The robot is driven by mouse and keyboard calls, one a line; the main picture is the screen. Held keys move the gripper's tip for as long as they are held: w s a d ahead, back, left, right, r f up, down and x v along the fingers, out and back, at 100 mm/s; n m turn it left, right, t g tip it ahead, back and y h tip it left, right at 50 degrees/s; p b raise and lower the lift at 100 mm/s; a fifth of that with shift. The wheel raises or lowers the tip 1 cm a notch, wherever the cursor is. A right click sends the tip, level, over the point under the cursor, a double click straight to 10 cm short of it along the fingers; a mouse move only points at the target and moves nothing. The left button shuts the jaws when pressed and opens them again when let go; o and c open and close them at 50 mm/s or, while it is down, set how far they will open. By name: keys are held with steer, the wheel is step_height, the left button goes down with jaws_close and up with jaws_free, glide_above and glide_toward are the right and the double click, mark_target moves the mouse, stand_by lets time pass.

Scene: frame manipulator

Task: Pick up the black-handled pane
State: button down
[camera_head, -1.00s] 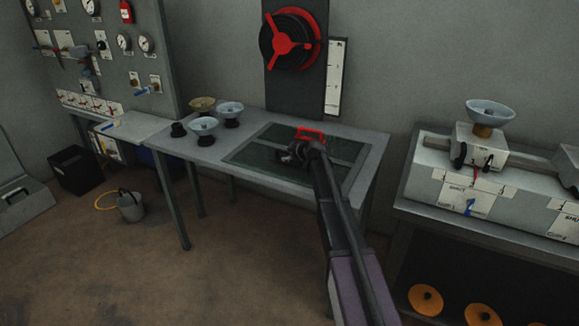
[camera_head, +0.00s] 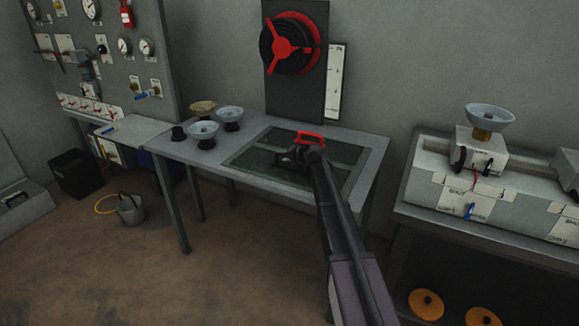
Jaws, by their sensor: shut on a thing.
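Dark glass panes lie in the top of the grey table in the middle of the view. My gripper (camera_head: 288,157) reaches over the black-handled pane (camera_head: 262,161) and is shut on its handle. The black handle itself is mostly hidden by the dark gripper and arm. The pane looks flat at table level; I cannot tell whether it is raised at all. A red handle (camera_head: 311,136) stands just behind my gripper, on the rear pane area.
Several small bowls on black stands, one a pale bowl (camera_head: 203,129), stand on the table's left part. A black panel with a red wheel (camera_head: 288,45) rises behind. A bench (camera_head: 430,180) with a scale-like device stands right. A bucket (camera_head: 130,208) sits on the floor.

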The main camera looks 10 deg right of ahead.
steer(key=shift+r+p, duration=0.25)
steer(key=shift+p, duration=0.05)
steer(key=shift+r+p, duration=1.6)
steer(key=shift+r, duration=0.05)
steer(key=s+d, duration=0.2)
steer(key=s, duration=0.5)
steer(key=s+d+r+p, duration=0.1)
steer(key=s+d, duration=0.1)
steer(key=s, duration=0.6)
steer(key=shift+d, duration=0.25)
steer(key=shift+s+r, duration=0.1)
steer(key=shift+r, duration=0.1)
step_height(320, 180, up, 10)
steer(key=p, duration=1)
steer(key=shift+f, duration=0.25)
steer(key=shift+s, duration=0.1)
